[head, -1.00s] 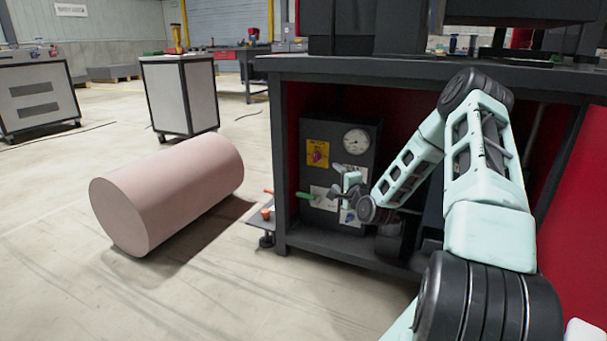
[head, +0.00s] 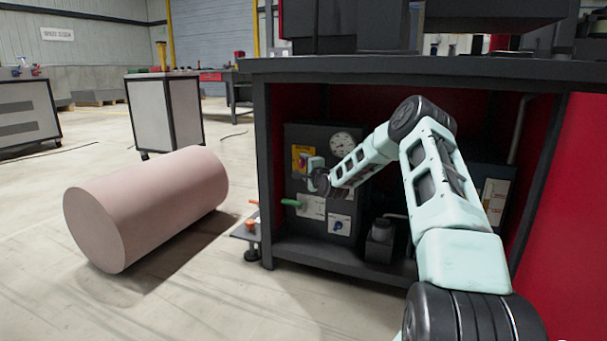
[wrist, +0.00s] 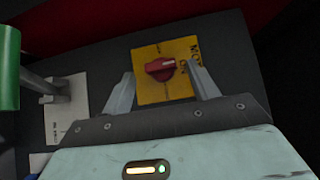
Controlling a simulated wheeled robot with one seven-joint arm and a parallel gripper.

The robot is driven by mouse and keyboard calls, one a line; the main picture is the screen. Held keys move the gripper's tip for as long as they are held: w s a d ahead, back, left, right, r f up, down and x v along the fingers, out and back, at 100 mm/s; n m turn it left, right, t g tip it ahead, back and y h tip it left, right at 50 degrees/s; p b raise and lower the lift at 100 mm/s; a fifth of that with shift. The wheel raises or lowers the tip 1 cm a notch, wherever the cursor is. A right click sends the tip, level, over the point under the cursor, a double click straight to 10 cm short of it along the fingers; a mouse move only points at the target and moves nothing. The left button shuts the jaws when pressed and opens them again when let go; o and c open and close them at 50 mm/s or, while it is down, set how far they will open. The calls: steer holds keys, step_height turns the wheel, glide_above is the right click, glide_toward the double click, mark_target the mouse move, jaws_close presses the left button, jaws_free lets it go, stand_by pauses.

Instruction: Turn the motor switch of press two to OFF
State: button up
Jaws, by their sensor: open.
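The motor switch is a red rotary knob (wrist: 161,69) on a yellow plate (wrist: 180,87) with black lettering, part of which reads "MOTOR". In the head view the yellow plate (head: 297,152) sits on a dark panel (head: 330,172) inside the press's red-walled bay, and the knob is mostly hidden by my gripper. My gripper (wrist: 160,82) is open and empty, its two fingers on either side of the knob in the wrist view. I cannot tell whether the fingers touch it. In the head view my gripper (head: 312,165) is at the panel.
A green handle (wrist: 9,68) is at the left in the wrist view; it also shows in the head view (head: 291,202). A round gauge (head: 341,144) is right of the yellow plate. A large pinkish cylinder (head: 150,205) lies on the floor left of the press.

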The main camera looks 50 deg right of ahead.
steer(key=shift+x, duration=0.8)
steer(key=c, duration=1)
steer(key=shift+r+p, duration=0.15)
steer(key=shift+p, duration=0.2)
